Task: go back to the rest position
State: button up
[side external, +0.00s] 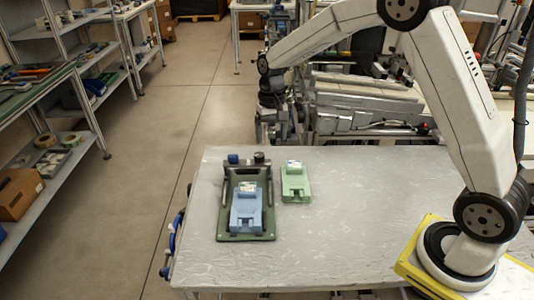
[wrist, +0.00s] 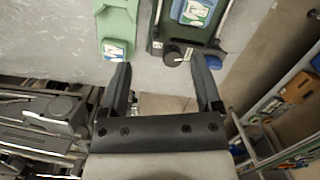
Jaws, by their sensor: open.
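My gripper (wrist: 162,66) is open and empty in the wrist view, its two dark fingers spread with nothing between them. In the side external view it hangs at the table's far edge, partly lost against the dark machinery. A light green block (side external: 295,183) lies on the table to the right of the fixture. Both blocks carry a white label; parts of them show at the top of the wrist view, the green one (wrist: 117,22) and the blue one (wrist: 194,11), apart from the fingers.
The fixture has a dark bar with knobs (side external: 233,159) at its far end. The grey table (side external: 350,230) is clear right of the blocks up to the yellow base plate. Shelves (side external: 55,165) stand at left and machinery behind the table.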

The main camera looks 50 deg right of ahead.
jog(key=s+a+n+t, duration=0.1)
jog(key=s+n, duration=0.1)
jog(key=s, duration=0.8)
jog(key=s+a+f+n+t+h, duration=0.1)
jog(key=s+n+t, duration=0.1)
jog(key=s, duration=0.8)
jog(key=shift+a+f+n+t, duration=0.15)
jog(key=shift+a+n+t, duration=0.15)
jog(key=shift+n, duration=0.2)
